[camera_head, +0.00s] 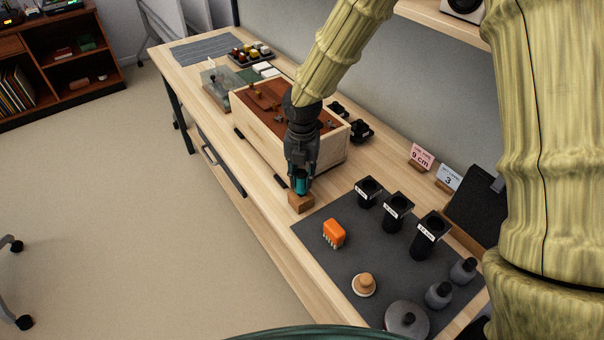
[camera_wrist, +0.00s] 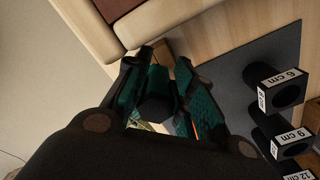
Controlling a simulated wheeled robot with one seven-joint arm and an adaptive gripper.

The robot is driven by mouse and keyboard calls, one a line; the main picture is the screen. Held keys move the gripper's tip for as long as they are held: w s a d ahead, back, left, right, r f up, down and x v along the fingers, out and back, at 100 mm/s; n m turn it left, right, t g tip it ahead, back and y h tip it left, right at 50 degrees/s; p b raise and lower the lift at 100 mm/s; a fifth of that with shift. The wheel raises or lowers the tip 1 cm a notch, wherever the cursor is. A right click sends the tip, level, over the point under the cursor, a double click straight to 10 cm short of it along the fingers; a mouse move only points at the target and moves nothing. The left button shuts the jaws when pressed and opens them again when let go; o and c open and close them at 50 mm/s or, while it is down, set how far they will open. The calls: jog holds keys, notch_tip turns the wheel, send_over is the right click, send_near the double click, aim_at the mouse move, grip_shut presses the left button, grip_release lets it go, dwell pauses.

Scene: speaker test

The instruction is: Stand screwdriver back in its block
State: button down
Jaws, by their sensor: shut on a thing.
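My gripper (camera_head: 301,184) points down over the small wooden block (camera_head: 301,203) at the left edge of the dark mat. In the wrist view my gripper (camera_wrist: 160,95) has its teal-padded fingers closed around a dark, many-sided handle end (camera_wrist: 154,110), which I take for the screwdriver. The screwdriver's lower part is hidden by the fingers. A brown wooden piece, likely the block, shows beyond the fingertips in the wrist view (camera_wrist: 168,54). I cannot tell whether the screwdriver's tip is in the block or just above it.
A wooden box (camera_head: 258,128) with a red-brown top stands close behind my gripper. The dark mat (camera_head: 318,262) holds an orange brush-like thing (camera_head: 334,233), several black labelled holders (camera_head: 397,207), a wooden knob (camera_head: 364,284) and grey weights (camera_head: 408,318). Sign cards (camera_head: 421,157) stand near the wall.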

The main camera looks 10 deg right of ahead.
jog(key=shift+f, duration=0.55)
dwell(0.4)
jog(key=c, duration=1.1)
grip_release()
jog(key=shift+r, duration=0.1)
notch_tip(320, 180, up, 12)
jog(key=shift+r, duration=0.1)
